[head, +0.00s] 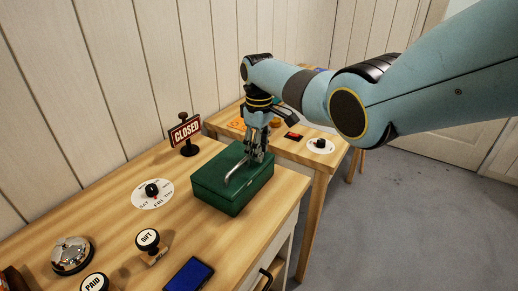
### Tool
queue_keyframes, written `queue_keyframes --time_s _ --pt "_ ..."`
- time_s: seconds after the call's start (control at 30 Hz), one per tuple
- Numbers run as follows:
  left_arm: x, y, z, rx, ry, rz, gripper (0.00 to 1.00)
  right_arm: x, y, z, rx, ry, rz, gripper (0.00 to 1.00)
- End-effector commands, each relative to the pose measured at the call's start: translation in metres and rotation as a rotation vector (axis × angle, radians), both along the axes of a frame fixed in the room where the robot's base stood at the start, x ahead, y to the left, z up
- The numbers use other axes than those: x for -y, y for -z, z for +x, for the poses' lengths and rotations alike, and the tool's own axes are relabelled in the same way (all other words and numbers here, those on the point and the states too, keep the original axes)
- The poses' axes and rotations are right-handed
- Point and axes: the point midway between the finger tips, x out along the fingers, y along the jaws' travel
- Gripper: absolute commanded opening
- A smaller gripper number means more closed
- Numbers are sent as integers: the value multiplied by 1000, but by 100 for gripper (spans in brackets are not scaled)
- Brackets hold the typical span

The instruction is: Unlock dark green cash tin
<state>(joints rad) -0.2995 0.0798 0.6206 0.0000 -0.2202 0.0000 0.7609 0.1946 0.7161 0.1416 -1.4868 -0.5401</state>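The dark green cash tin (219,196) stands shut on the wooden table, near its right end. My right gripper (253,157) points down over the back part of the tin's lid. The gripper's fingers look close to the lid, but I cannot tell whether they touch it. A thin silvery bar, perhaps the tin's handle (237,174), slants across the lid beside the fingers. No key or lock can be made out; the gripper hides part of the lid. I cannot tell whether the fingers are shut. My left gripper is not in view.
A CLOSED sign (185,133), a white day dial (153,193), a GIFT stamp (149,245), a PAID stamp (95,284), a bell (72,255) and a blue ink pad (189,276) stand on this table. A second table (291,146) with small items is behind.

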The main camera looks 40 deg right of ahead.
Motion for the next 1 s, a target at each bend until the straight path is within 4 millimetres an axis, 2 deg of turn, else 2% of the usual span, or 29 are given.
queue_keyframes --time_s 0.23,0.4,0.5,1.0 --pt "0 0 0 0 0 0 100 0 0 0 0 0 0 32" --pt "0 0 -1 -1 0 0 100 0 0 0 0 0 0 10" --pt "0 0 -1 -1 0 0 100 0 0 0 0 0 0 0" --pt "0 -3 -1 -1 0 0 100 0 0 0 -1 59 0 0"
